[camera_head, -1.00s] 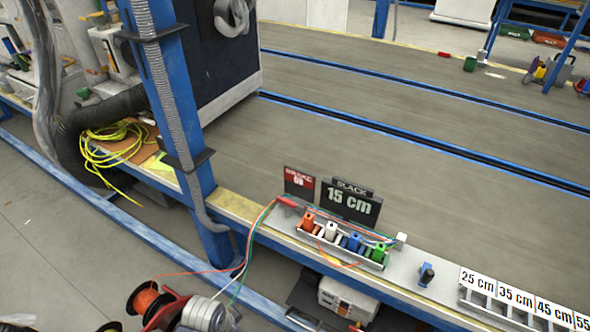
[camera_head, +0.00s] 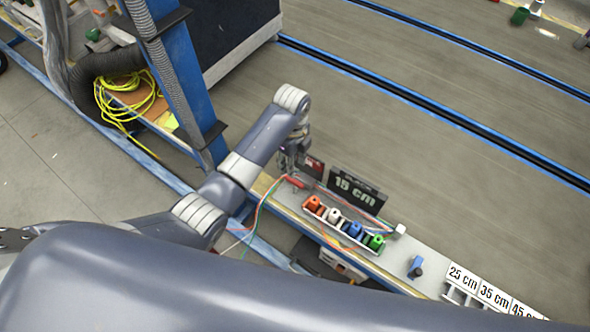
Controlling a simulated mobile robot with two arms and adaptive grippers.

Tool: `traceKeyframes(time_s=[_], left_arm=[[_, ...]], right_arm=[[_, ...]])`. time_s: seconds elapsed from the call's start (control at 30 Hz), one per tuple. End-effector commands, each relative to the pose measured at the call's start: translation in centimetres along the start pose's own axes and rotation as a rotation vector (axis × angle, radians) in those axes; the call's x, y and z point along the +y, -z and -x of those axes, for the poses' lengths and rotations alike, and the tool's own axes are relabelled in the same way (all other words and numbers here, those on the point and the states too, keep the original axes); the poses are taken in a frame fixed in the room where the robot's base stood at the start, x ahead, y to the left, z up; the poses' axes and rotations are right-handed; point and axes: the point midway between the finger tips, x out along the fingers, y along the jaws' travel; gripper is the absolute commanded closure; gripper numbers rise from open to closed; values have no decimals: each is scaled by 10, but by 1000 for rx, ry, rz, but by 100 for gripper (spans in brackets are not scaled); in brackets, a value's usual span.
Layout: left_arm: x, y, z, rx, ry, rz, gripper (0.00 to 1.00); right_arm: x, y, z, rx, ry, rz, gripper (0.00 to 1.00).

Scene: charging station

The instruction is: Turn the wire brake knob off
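My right gripper (camera_head: 292,163), on the arm crossing from the lower right, points down close beside the sign, just above the red part. Its fingers are too small to read, and contact is unclear. My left gripper (camera_head: 14,238) is partly visible at the left edge, far from the bench.
A black "15 cm" sign (camera_head: 355,188) stands behind a rack of coloured pieces (camera_head: 345,233). A blue-and-black part (camera_head: 416,266) and labelled length slots (camera_head: 478,287) lie to the right. A blue post (camera_head: 186,90) rises left of my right gripper.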

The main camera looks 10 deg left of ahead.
Motion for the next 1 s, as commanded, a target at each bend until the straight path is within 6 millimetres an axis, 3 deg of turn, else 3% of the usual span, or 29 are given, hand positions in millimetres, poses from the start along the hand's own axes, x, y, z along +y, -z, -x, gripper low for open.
traceKeyframes(time_s=[0.2, 0.4, 0.6, 0.87, 0.9, 1.0], left_arm=[[1, 1, -45, 1, -3, 2, 67], [0, 0, -76, 0, 0, 3, 67], [0, 0, -89, 0, 1, 3, 67], [0, 0, -90, 0, 2, 3, 67], [0, 0, -90, 0, 2, 3, 69], [0, 0, -90, 0, 2, 3, 92]], right_arm=[[0, 0, -6, 0, 0, 0, 60], [0, 0, -11, 0, 0, 0, 60], [0, -1, -13, 0, 0, 0, 60], [0, -1, -13, -1, 0, -1, 60], [0, -1, -13, -1, 0, -1, 60], [0, -1, -13, -1, 0, -1, 60]])
